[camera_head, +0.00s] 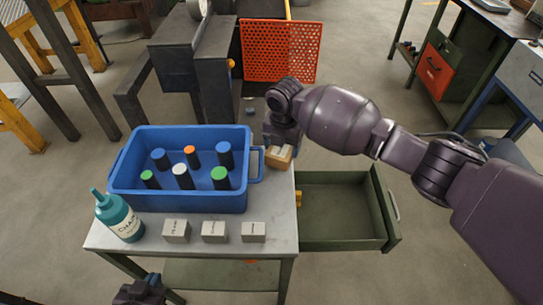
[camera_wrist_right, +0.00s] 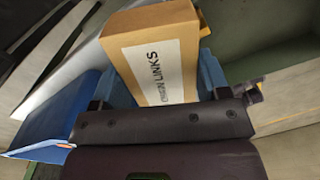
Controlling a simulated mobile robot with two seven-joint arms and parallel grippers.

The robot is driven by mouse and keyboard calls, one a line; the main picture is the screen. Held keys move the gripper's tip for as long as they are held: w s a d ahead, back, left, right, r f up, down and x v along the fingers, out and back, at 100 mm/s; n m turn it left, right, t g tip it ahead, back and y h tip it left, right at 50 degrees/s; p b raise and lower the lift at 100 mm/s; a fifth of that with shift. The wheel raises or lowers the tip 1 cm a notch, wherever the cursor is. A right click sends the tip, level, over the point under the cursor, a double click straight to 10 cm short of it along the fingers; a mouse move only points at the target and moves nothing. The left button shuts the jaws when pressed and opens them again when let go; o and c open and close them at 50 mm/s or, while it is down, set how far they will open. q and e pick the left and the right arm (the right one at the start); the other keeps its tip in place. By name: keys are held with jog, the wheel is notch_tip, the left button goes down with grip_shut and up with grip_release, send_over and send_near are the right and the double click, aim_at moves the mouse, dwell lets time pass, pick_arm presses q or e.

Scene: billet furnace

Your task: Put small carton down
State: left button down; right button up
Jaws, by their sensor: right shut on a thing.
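The small carton (camera_head: 279,158) is a brown box with a pale label, at the right edge of the grey workbench, beside the blue bin's right handle. In the right wrist view the carton (camera_wrist_right: 150,50) reads "CHAIN LINKS" and sits between the blue fingers of my right gripper (camera_wrist_right: 165,88). My right gripper (camera_head: 281,145) is shut on it from above. I cannot tell whether the carton's underside touches the bench. My left gripper (camera_head: 140,291) is low at the bottom edge, in front of the bench, its fingers not clear.
A teal bottle (camera_head: 120,219) and three grey blocks (camera_head: 214,232) stand along the bench's front. An open, empty green drawer (camera_head: 340,212) juts out right. Bare bench top (camera_head: 275,205) lies right of the bin.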

aim_at(273, 153)
jog(key=shift+s+a+r, duration=0.15)
jog(key=shift+s+a, duration=1.1)
jog(key=shift+a, duration=0.05)
jog(key=shift+s+a+f, duration=0.2)
jog(key=shift+s+f, duration=0.15)
jog(key=shift+f, duration=0.35)
jog(key=shift+w+f, duration=0.1)
jog(key=shift+w, duration=0.05)
pick_arm(q)
jog(key=shift+s+f, duration=0.1)
jog(key=shift+s, duration=0.2)
